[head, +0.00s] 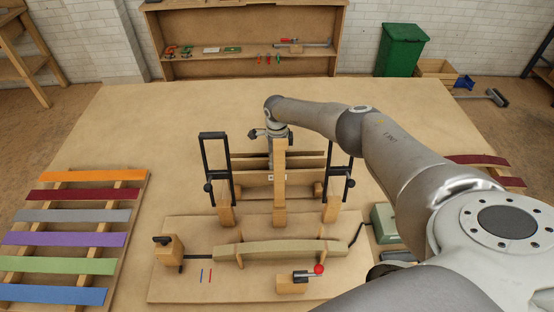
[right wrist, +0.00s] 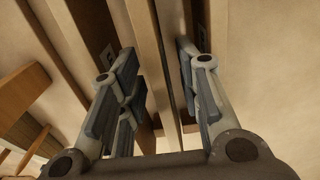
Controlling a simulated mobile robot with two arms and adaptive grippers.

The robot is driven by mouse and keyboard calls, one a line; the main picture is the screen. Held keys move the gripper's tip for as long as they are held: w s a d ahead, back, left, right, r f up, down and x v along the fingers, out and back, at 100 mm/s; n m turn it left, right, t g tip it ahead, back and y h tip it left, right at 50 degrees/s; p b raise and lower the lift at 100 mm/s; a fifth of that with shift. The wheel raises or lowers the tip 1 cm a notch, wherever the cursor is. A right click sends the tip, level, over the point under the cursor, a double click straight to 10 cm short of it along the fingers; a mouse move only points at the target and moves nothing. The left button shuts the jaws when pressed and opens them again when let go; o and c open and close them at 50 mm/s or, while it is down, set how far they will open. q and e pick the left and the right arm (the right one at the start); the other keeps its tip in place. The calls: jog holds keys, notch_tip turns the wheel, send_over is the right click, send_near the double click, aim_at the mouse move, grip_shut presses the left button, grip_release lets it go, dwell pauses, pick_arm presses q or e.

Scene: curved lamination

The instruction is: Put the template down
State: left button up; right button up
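My right gripper (head: 272,150) is over the middle of the table, behind an upright wooden post (head: 279,190) that partly hides it. In the right wrist view its two fingers (right wrist: 160,90) stand well apart, with long wooden strips (right wrist: 148,60) running between and below them. I see no finger pressed on a strip from both sides. Upright wooden boards (head: 250,179) stand behind the post, one with a small label. Which piece is the template I cannot tell for certain. A curved pale wooden piece (head: 280,249) lies on the front base board. My left gripper is not in view.
Two black clamps (head: 215,170) (head: 338,175) flank the boards. A rack of coloured strips (head: 72,239) lies at the left. A red-knobbed toggle clamp (head: 305,276) sits in front. A grey-green box (head: 384,222) is at the right. The back left tabletop is clear.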

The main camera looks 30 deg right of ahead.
jog(key=shift+r, duration=0.35)
notch_tip(320, 180, up, 12)
jog(key=b, duration=0.2)
jog(key=shift+f+b, duration=0.25)
jog(key=shift+b, duration=0.05)
